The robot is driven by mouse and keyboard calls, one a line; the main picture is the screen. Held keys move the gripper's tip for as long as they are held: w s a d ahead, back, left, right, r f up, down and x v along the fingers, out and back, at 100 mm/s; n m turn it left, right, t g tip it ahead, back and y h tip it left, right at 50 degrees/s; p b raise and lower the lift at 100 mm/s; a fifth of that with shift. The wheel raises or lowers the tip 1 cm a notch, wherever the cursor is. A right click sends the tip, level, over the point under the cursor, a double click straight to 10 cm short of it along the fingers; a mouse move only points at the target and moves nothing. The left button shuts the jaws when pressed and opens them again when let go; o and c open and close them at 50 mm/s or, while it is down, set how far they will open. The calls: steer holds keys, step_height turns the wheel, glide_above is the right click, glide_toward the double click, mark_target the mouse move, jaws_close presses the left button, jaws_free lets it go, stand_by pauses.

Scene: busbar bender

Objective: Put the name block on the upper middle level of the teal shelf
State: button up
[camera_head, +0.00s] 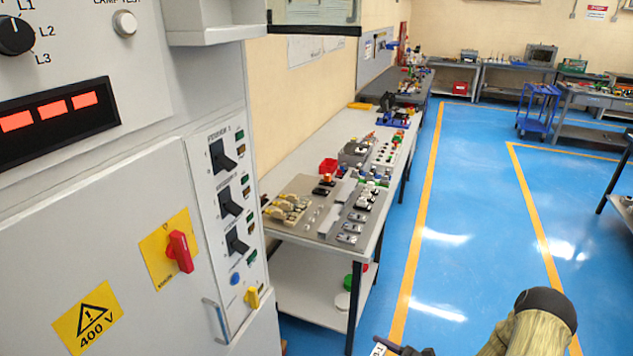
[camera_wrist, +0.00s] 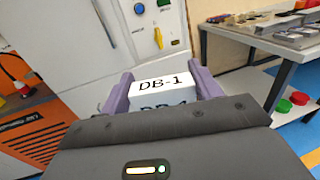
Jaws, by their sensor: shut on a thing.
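The name block (camera_wrist: 162,84) is white with black "DB-1" lettering. It sits between the two purple fingers of my gripper (camera_wrist: 164,80) in the wrist view, and the gripper is shut on it. In the head view, a small part of the name block (camera_head: 378,350) shows at the bottom edge, beside the dark end of my gripper. Most of the block and gripper is cut off there. I do not see a teal shelf in either view.
A grey electrical cabinet (camera_head: 110,235) with switches fills the left and stands close behind the block in the wrist view. A long workbench (camera_head: 290,232) with parts runs along the wall. Blue floor (camera_head: 460,240) is open to the right; a blue cart (camera_head: 537,112) stands farther back.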

steer(key=shift+w+f+m+t+h, duration=0.3)
steer(key=shift+f+m+t+h, duration=0.75)
steer(key=shift+m+h, duration=1.1)
steer(key=shift+w+f+m+t+h, duration=0.25)
steer(key=shift+f+m+t+h, duration=0.3)
steer(key=shift+m+t+h, duration=1.55)
steer(key=shift+w+f+m+t+h, duration=0.3)
steer(key=shift+f+m+t+h, duration=0.5)
steer(key=shift+h, duration=2.25)
steer(key=shift+m+g, duration=0.25)
steer(key=shift+m, duration=0.1)
